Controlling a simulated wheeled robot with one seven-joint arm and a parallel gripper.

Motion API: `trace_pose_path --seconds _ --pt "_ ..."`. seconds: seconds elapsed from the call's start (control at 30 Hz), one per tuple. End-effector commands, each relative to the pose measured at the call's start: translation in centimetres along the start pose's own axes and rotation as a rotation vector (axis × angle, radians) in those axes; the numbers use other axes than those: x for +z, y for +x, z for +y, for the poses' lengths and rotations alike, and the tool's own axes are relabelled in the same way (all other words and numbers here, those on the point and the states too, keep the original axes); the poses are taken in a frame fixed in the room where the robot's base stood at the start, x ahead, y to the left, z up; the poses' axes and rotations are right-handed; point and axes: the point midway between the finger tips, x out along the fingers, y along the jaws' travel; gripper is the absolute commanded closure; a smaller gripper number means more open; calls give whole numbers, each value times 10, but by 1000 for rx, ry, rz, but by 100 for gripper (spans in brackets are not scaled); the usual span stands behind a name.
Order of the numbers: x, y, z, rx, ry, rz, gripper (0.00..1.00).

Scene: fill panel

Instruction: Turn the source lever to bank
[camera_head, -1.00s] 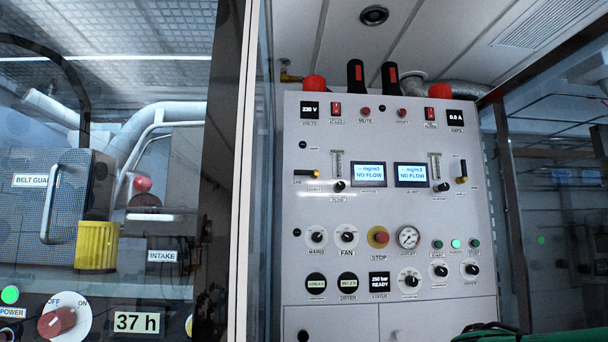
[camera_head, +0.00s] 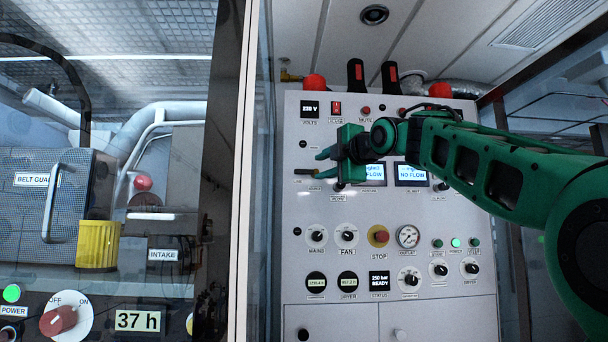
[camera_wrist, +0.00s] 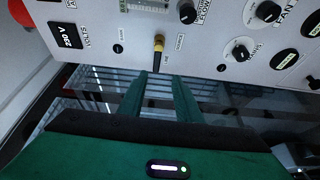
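The source lever is a small dark lever with a yellow-orange end on the panel's left side. In the wrist view the lever (camera_wrist: 158,50) stands just beyond the fingertips, in line with the gap between them. In the head view part of the lever (camera_head: 303,171) shows left of the fingers; its yellow end is hidden. My green gripper (camera_head: 319,164) is open in front of the panel. Its two fingers also show in the wrist view (camera_wrist: 160,78), apart and empty.
The white panel (camera_head: 382,261) carries several knobs, gauges and switches. A black knob (camera_wrist: 187,12) and the 230 V display (camera_wrist: 66,37) are near the lever. Two NO FLOW screens (camera_head: 410,174) are partly behind my arm. A glass edge and post (camera_head: 245,200) stand left of the panel.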

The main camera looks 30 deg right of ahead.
Motion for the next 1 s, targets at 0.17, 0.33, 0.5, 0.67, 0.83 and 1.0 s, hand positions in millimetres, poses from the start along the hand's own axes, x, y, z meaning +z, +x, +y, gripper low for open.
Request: trace_pose_path --seconds 0.17,0.33,0.5,0.67,0.83,1.0 --pt "-2 13 6 11 -21 7 69" --pt "-2 42 5 10 -20 6 69" --pt "-2 71 6 10 -19 5 69" --pt "-2 92 6 10 -18 5 69" --pt "-2 104 6 10 -18 4 69" --pt "-1 107 6 10 -17 3 69"
